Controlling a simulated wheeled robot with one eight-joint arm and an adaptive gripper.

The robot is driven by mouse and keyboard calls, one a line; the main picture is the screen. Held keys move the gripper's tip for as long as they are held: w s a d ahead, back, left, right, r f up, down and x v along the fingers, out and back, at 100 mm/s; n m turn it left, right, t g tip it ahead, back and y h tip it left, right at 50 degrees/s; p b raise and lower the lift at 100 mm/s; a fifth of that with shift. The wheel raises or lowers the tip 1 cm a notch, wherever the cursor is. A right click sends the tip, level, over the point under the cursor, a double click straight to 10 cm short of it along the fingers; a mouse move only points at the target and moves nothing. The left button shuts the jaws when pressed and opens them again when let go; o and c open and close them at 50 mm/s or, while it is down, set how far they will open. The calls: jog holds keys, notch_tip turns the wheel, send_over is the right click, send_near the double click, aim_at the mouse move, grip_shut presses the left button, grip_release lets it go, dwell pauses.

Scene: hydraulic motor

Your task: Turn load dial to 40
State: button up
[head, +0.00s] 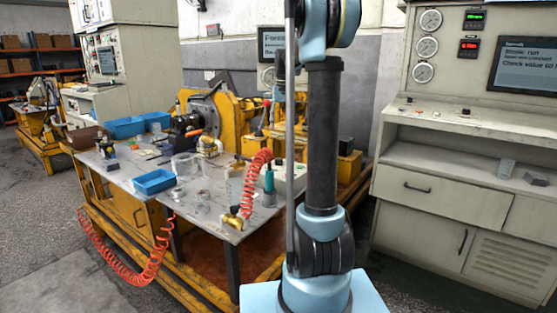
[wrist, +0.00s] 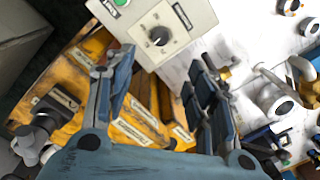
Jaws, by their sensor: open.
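In the wrist view a pale grey control box (wrist: 190,22) stands at the top. It carries a round black dial (wrist: 158,37) with a scale around it; the numbers and exact pointer setting are too small to read. A green button (wrist: 121,2) shows at the box's upper left edge. My gripper (wrist: 157,63) is open and empty, its two blue-grey fingers spread below the dial and apart from it. In the head view a pale box (head: 291,180) on the workbench is partly hidden by my arm, and I cannot make out its dial.
The metal workbench (head: 205,215) holds blue bins (head: 155,181), a coiled red hose (head: 252,180) and loose parts. Yellow machinery (head: 235,107) stands behind it. A console (head: 455,130) with gauges, lit readouts and a screen (head: 522,66) stands at right.

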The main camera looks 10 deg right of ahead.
aim_at(279, 160)
jog(key=f, duration=1)
jog(key=a+f, duration=0.1)
jog(key=f, duration=0.5)
jog(key=shift+f, duration=0.1)
jog(key=shift+c, duration=0.5)
jog(key=c, duration=1)
